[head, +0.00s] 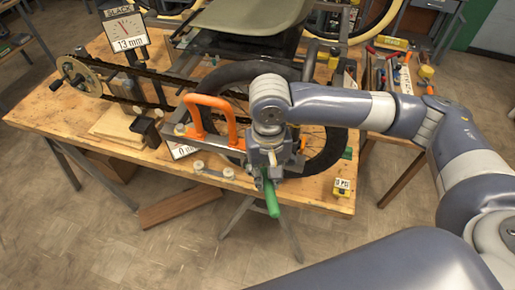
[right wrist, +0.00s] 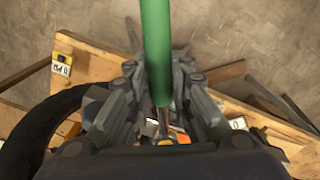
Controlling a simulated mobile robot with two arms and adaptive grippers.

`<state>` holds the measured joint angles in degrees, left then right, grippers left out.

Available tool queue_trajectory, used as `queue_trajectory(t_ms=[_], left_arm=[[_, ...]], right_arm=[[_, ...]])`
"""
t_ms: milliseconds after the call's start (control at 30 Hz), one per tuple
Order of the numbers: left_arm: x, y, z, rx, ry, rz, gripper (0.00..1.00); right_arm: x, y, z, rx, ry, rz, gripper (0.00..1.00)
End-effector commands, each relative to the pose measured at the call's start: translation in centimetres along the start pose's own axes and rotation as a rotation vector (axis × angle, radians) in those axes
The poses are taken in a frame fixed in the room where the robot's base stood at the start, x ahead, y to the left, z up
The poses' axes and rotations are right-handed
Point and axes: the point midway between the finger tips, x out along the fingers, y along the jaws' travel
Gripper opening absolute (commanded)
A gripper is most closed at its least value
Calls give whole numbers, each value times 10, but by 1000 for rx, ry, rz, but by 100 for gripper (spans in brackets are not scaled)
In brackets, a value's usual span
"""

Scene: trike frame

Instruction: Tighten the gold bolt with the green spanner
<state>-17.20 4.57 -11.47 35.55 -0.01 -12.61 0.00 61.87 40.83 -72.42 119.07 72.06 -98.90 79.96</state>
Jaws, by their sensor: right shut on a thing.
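My right gripper (head: 266,176) is over the near edge of the workbench, in front of the black wheel. It is shut on the green spanner (head: 272,200), whose green handle sticks out below the fingers toward the camera. In the right wrist view the green handle (right wrist: 156,45) runs between the two fingers (right wrist: 158,85), with a thin metal shaft behind it. A small gold-coloured part (right wrist: 165,141), possibly the gold bolt, shows at the shaft's far end. In the head view the gripper hides the spanner's head, and I cannot make out the gold bolt. My left gripper is out of view.
An orange handle (head: 211,104) stands close left of my gripper. The wheel (head: 322,151) is just behind it. A sign reading 13 mm (head: 127,31) and a chain drive stand at left. A yellow gauge (head: 341,187) sits at the bench's right corner. Open floor lies in front.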

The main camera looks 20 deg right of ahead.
Motion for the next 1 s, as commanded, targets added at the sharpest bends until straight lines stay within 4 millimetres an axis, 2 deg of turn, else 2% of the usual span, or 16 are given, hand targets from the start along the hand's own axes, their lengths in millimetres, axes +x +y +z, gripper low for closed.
queue_trajectory(t_ms=[1000], left_arm=[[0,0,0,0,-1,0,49]], right_arm=[[-1,-40,-7,343,0,-10,0]])
